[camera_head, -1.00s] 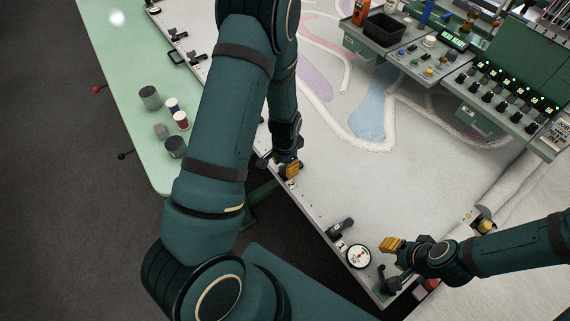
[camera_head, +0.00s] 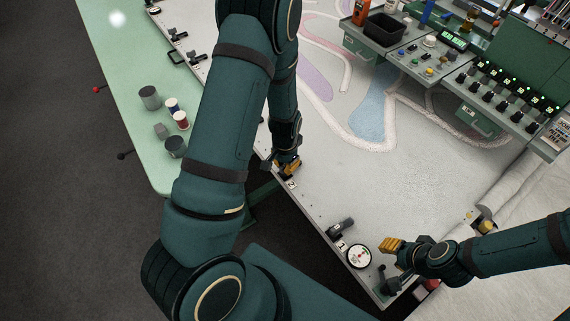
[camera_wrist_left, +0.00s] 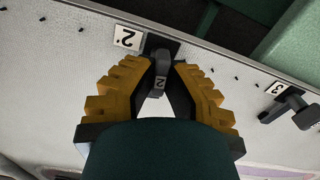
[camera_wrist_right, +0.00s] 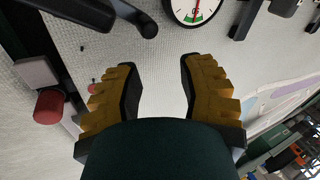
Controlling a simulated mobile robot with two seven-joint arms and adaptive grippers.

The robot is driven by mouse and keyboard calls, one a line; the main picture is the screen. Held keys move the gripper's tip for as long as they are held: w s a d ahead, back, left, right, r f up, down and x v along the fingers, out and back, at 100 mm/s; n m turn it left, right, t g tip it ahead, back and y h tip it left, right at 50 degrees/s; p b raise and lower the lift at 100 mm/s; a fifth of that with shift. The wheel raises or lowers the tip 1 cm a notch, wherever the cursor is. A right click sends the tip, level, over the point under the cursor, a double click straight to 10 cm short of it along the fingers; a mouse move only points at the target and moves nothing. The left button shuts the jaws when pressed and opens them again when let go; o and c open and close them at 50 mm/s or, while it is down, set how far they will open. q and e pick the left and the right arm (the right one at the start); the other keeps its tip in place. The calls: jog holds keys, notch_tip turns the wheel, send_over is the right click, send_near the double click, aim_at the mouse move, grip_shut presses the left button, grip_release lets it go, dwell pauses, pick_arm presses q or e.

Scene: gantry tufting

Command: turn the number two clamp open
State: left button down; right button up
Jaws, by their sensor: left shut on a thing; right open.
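The number two clamp (camera_wrist_left: 161,62) sits on the frame's pale edge rail in the left wrist view. Its dark handle, tagged 2, points back between my left fingers. A "2" label plate (camera_wrist_left: 127,37) lies beside its base; this label also shows in the head view (camera_head: 292,184). My left gripper (camera_wrist_left: 161,75) is shut on the handle, one finger on each side. In the head view my left gripper (camera_head: 287,168) is at the rail and hides most of the clamp. My right gripper (camera_wrist_right: 157,62) is open and empty, over the near corner (camera_head: 388,246).
The number three clamp (camera_wrist_left: 290,108) is further along the rail. The number one clamp (camera_head: 341,227) and a round dial gauge (camera_head: 358,256) are near the close corner. Pots and spools (camera_head: 176,146) stand on the green table (camera_head: 118,62). A control console (camera_head: 505,95) is at the back right.

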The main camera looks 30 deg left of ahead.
pick_arm(q)
jog(key=n, duration=0.3)
jog(key=shift+n, duration=0.4)
pick_arm(e)
jog(key=shift+f, duration=0.25)
pick_arm(q)
jog(key=n, duration=0.8)
pick_arm(e)
jog(key=shift+r, duration=0.35)
pick_arm(q)
jog(key=shift+n+p, duration=0.5)
jog(key=shift+n, duration=1.5)
pick_arm(e)
jog(key=shift+r, duration=0.4)
pick_arm(q)
jog(key=c, duration=1)
grip_release()
